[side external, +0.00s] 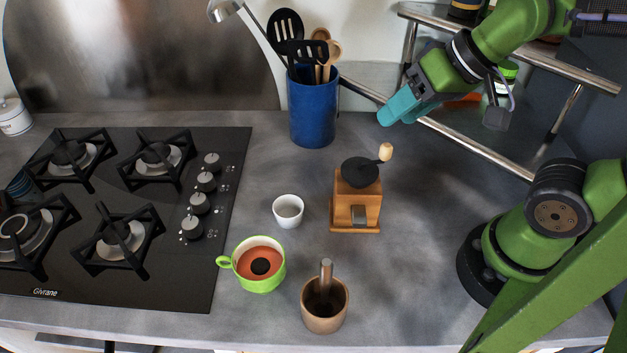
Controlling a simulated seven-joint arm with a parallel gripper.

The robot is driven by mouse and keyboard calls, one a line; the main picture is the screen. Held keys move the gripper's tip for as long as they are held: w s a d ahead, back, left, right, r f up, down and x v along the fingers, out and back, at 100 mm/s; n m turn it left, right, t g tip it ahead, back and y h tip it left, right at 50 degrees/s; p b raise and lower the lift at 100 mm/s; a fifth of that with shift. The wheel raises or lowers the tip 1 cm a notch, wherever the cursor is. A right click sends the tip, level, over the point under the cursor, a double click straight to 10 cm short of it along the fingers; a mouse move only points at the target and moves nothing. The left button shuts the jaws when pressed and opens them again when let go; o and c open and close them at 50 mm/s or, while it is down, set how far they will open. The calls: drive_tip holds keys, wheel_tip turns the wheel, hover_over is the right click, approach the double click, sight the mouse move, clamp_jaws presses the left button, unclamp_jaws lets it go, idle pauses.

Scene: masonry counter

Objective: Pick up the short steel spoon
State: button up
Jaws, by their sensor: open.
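I cannot make out a short steel spoon for certain. A short greyish handle (326,270) stands upright in a brown cup-like mortar (313,320) at the front of the counter. Its lower end is hidden inside, so I cannot tell if it is a spoon or a pestle. A long steel ladle (226,9) leans out of a blue crock (312,115) at the back, with black slotted tools and wooden spoons. My gripper (386,117), with teal fingers, is open. It is raised at the upper right, right of the crock and well away from the mortar.
A green cup (277,279) with reddish contents stands left of the mortar. A small white bowl (288,212) and a wooden coffee grinder (357,205) stand behind. A gas hob (160,265) fills the left. A metal-railed shelf (455,137) is behind my arm. Counter right of the grinder is clear.

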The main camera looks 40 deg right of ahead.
drive_tip(key=a+n+g, duration=0.3)
drive_tip(key=a, duration=0.7)
drive_tip(key=m+g+h, duration=0.3)
drive_tip(key=m, duration=0.1)
approach(331, 265)
wheel_tip(331, 265, down, 7)
drive_tip(key=shift+w+d+f, duration=0.1)
drive_tip(key=shift+d+f, duration=0.05)
drive_tip(key=shift+f, duration=0.1)
drive_tip(key=shift+w+f, duration=0.1)
drive_tip(key=shift+f, duration=1.25)
drive_tip(key=shift+w+f, duration=0.15)
drive_tip(key=shift+f, duration=1.25)
clamp_jaws()
